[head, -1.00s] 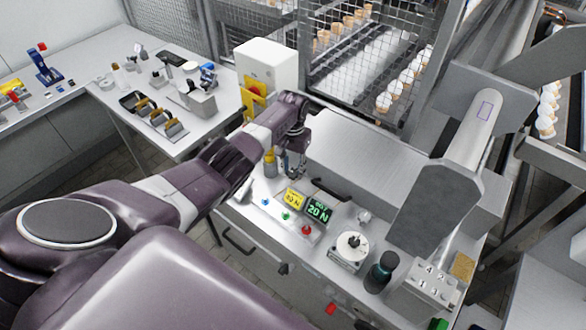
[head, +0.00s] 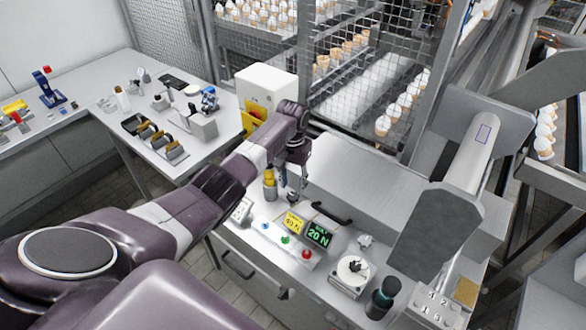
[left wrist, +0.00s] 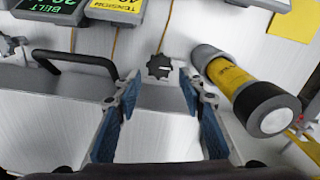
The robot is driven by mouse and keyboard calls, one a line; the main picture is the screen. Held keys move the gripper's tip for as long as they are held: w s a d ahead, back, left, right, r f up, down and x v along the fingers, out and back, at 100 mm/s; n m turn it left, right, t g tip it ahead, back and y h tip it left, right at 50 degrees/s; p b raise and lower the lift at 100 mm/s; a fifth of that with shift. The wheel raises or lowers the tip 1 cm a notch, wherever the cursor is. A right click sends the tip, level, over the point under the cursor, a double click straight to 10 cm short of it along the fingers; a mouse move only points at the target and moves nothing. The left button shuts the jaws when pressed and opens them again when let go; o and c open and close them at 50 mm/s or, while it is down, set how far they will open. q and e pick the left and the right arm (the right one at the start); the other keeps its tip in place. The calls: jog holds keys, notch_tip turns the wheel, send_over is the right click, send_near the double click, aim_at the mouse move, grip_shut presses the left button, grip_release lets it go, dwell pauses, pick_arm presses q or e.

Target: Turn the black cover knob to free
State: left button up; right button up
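The black cover knob (left wrist: 159,66), star-shaped, sits on the light grey worktop in the left wrist view, just beyond the fingertips and centred between them. My left gripper (left wrist: 161,80) is open, its two blue-padded fingers apart with nothing between them. In the head view my left gripper (head: 294,186) points down over the worktop beside a yellow bottle, and the knob there is too small and covered to make out clearly. I cannot tell how far above the knob the fingers are. My right gripper is not in view.
A black handle (left wrist: 75,62) stands to the left. The yellow display (head: 293,222) and green display (head: 318,235) are near the gripper. A white dial device (head: 352,272) and dark bottle (head: 382,297) stand farther right.

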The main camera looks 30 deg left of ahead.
aim_at(293, 195)
pick_arm(q)
notch_tip(293, 195, up, 8)
jog(key=shift+f, duration=0.25)
dwell(0.5)
